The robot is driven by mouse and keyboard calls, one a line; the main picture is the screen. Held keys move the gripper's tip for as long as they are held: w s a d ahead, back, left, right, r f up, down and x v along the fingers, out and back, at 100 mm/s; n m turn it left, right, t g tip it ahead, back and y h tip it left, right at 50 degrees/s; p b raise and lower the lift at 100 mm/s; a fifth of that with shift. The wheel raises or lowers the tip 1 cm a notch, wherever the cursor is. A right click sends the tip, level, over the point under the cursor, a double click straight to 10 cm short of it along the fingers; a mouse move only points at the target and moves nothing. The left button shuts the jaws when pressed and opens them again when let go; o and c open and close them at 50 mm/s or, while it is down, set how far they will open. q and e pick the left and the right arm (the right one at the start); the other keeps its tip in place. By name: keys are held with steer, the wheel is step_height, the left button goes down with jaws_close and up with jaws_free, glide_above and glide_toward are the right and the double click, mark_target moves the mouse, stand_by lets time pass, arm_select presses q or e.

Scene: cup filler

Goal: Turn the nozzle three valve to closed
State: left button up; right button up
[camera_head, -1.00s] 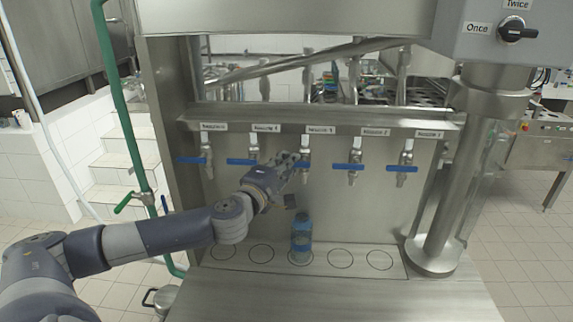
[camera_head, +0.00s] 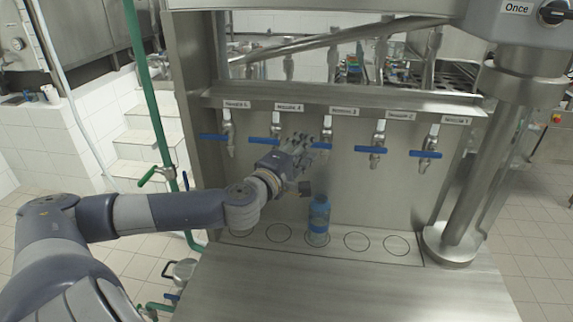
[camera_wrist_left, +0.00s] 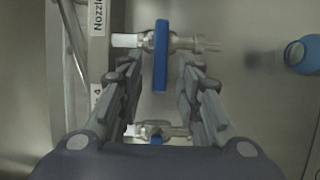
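The nozzle three valve (camera_head: 327,130) is the middle one of the row on the steel panel. Its blue handle lies along the row, and my gripper hides its left part in the head view. My left gripper (camera_head: 303,146) is at this valve. In the left wrist view its fingers (camera_wrist_left: 160,72) are open, one on each side of the blue handle (camera_wrist_left: 161,55), with gaps visible. The handle does not look gripped. My right gripper is not in view.
The nozzle four valve (camera_head: 264,141) is left of it, the nozzle two valve (camera_head: 371,149) right. A blue bottle (camera_head: 319,218) stands on the middle circle below, close to my gripper. A steel column (camera_head: 470,180) stands at the right.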

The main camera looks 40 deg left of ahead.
arm_select(q)
steer(key=s+d, duration=0.1)
steer(key=s, duration=0.8)
steer(key=shift+s+d, duration=0.2)
steer(key=shift+d, duration=0.1)
stand_by(0.9)
